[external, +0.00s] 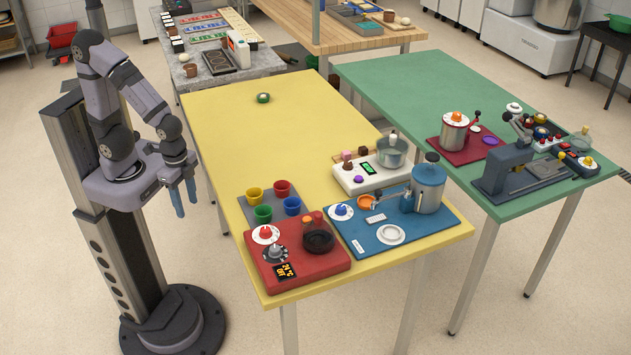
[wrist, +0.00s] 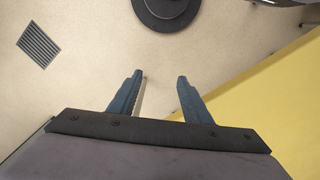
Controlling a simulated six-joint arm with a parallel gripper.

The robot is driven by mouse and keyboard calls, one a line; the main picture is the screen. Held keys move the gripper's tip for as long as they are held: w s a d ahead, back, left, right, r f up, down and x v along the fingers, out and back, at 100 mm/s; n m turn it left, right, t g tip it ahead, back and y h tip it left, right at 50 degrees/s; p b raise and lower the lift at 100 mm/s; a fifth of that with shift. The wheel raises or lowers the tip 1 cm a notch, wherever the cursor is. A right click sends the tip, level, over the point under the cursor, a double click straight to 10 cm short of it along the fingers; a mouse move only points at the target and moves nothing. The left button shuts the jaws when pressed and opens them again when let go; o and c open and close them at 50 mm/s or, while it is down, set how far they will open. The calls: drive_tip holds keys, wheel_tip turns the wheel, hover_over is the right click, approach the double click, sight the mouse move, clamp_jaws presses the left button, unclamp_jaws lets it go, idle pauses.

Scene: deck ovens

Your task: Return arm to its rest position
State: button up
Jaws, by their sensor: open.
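My gripper (external: 183,197) hangs at the left of the yellow table (external: 225,120), off its edge, with its blue fingers pointing down over the floor. In the wrist view my gripper (wrist: 158,88) is open, its two fingers apart with nothing between them. My arm is folded close to its column, the elbow raised. The wrist view looks down on bare floor, with the yellow table's edge (wrist: 275,100) at the right.
On the yellow table stand a red unit (external: 335,262), a blue board (external: 435,222), a white scale (external: 350,182) and several coloured cups (external: 254,195). A green table (external: 400,85) is at the right, a grey bench (external: 210,82) behind. The yellow table's left middle is clear.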

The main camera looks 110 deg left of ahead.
wheel_tip(320, 180, up, 7)
drive_tip(key=p, duration=0.5)
idle(2.4)
